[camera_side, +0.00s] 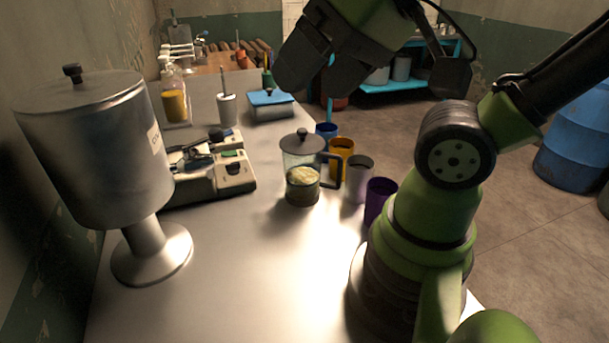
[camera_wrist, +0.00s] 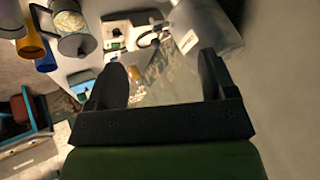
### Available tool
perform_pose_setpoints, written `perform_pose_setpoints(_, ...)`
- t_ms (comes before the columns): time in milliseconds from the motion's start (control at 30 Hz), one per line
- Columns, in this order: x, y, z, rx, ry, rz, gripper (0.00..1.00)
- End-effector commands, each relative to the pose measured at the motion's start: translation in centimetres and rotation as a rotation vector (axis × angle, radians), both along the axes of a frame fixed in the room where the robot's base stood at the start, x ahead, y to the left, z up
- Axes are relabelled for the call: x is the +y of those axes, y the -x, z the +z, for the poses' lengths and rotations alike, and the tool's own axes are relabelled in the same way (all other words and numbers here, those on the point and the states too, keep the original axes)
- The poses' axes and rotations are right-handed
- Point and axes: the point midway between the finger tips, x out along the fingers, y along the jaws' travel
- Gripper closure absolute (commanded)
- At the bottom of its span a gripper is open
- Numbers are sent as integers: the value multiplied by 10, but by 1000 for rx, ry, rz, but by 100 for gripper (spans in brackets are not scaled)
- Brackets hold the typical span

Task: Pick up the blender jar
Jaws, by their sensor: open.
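The blender jar (camera_side: 303,168) stands upright on the metal table, with a dark lid, a dark handle on its right and pale contents in its lower part. In the wrist view the blender jar (camera_wrist: 72,28) shows at the upper left, apart from my fingers. My gripper (camera_side: 312,85) is raised above the table's far part in the side view, above the jar and not touching it. Its two dark fingers also show in the wrist view (camera_wrist: 165,75), spread apart with nothing between them.
Blue, orange, grey and purple (camera_side: 379,198) cups stand in a row right of the jar. A blender base or scale-like device (camera_side: 222,172) stands left of it, and a large metal container (camera_side: 98,150) on a pedestal stands farther left. The table's near middle (camera_side: 255,270) is clear.

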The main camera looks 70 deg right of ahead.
Motion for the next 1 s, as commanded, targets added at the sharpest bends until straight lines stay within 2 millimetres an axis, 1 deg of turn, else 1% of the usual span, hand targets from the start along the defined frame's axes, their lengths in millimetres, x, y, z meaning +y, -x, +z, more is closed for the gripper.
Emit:
perform_pose_setpoints(33, 0, 0, 0, 0, 0, 0, 27)
perform_pose_setpoints(67, 0, 0, 0, 0, 0, 0, 34)
perform_pose_setpoints(100, 0, 0, 0, 0, 0, 0, 44)
perform_pose_setpoints(167, 0, 0, 0, 0, 0, 0, 57)
perform_pose_setpoints(200, 0, 0, 0, 0, 0, 0, 59)
perform_pose_setpoints(433, 0, 0, 0, 2, 1, 1, 59)
perform_pose_setpoints(567, -1, -3, -7, 69, 35, 31, 59)
perform_pose_setpoints(667, -4, -9, -21, 199, 105, 91, 59)
perform_pose_setpoints(1000, -23, -27, -89, 801, 486, 429, 59)
